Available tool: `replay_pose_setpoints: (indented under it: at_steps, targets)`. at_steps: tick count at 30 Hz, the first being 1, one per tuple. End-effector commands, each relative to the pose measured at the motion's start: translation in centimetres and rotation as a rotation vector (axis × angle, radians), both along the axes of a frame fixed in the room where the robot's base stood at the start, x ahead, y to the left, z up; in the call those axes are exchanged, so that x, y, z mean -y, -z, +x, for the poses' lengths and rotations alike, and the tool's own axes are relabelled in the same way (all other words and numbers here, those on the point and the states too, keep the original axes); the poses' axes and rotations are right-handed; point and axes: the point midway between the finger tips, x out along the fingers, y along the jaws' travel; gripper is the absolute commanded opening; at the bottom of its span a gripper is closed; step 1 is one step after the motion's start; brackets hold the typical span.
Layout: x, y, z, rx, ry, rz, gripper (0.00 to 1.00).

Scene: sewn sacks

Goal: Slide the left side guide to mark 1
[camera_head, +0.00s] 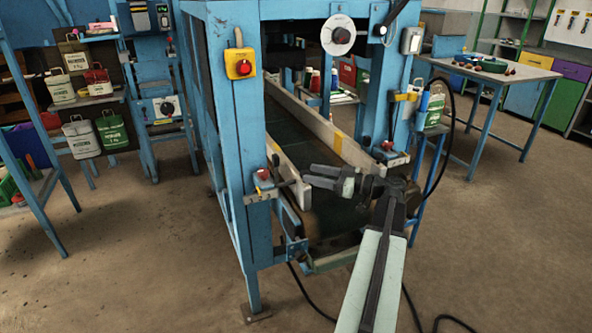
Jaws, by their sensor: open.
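The left side guide (290,170) is a long pale rail along the left edge of the dark conveyor belt (300,150), inside the blue machine frame. The right side guide (322,127) is a similar pale rail with a yellow patch, along the belt's right edge. A red-topped clamp with a dark rod (284,184) sits on the left post near the left guide's front end. My gripper (309,177) is open above the belt's front end, its fingers pointing left toward that guide end. I cannot tell whether they touch it. No mark numbers are readable.
A yellow box with a red button (240,65) is on the left post. A similar red-topped clamp (388,150) is on the right post. Black cable lies on the floor at front right.

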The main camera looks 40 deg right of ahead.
Motion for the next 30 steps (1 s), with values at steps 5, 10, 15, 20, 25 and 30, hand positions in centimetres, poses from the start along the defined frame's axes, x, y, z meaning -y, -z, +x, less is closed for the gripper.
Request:
replay_pose_setpoints:
  at_steps: [5, 10, 15, 20, 25, 30]
  targets:
    - [-1.2, 0.0, 3.0, 0.000, 0.001, 0.000, 0.51]
    - [-2.0, 0.0, 5.2, -0.001, 0.004, 0.001, 0.51]
    - [-2.3, 0.0, 6.0, -0.001, 0.007, 0.001, 0.51]
    - [-2.3, 0.0, 6.0, -0.001, 0.008, 0.001, 0.51]
    - [-2.3, 0.0, 5.9, -0.001, 0.008, 0.001, 0.12]
    - [-2.2, 0.0, 5.9, -0.001, 0.008, 0.001, 0.00]
